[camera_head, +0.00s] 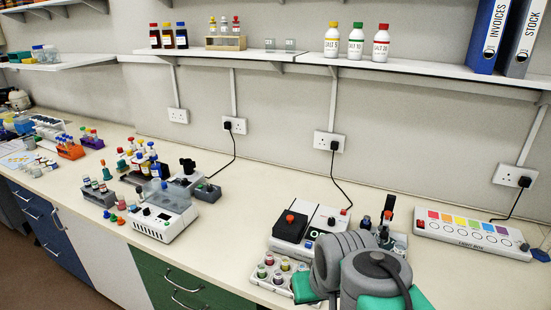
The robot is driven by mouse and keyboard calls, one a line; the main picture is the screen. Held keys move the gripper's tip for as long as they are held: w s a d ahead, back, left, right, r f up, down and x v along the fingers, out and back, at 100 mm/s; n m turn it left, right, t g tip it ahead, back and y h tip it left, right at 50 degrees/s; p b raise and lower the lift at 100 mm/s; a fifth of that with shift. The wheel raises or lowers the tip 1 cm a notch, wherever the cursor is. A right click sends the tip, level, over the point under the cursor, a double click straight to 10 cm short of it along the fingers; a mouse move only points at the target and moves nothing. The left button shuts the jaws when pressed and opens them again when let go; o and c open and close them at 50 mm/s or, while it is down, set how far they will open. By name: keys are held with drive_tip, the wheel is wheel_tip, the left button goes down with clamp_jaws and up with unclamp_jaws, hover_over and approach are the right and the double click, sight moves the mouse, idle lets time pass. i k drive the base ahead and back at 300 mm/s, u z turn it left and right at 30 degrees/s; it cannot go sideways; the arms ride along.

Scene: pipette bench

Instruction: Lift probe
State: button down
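I cannot pick out the probe for certain. A small dark upright piece (388,217) stands on a pale base at the front right of the bench, just behind my arm, and may be part of a probe holder. Left of it is a white instrument (322,229) with a display and a black block with a red knob. My grey and teal arm fills the lower right and hides part of this area. My gripper's fingers do not show.
A tray of small capped vials (280,274) lies at the bench front, left of my arm. A long light box (472,234) with coloured squares sits to the right. A white machine (163,212) stands to the left. Bare bench lies between the machine and the instrument.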

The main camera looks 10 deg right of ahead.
sight(387, 216)
drive_tip(key=u, duration=0.7)
drive_tip(key=k, duration=0.35)
drive_tip(key=z, duration=1)
drive_tip(key=k, duration=0.5)
drive_tip(key=u, duration=0.75)
drive_tip(key=i, duration=0.8)
drive_tip(key=z, duration=1.05)
drive_tip(key=i, duration=0.5)
drive_tip(key=z, duration=0.55)
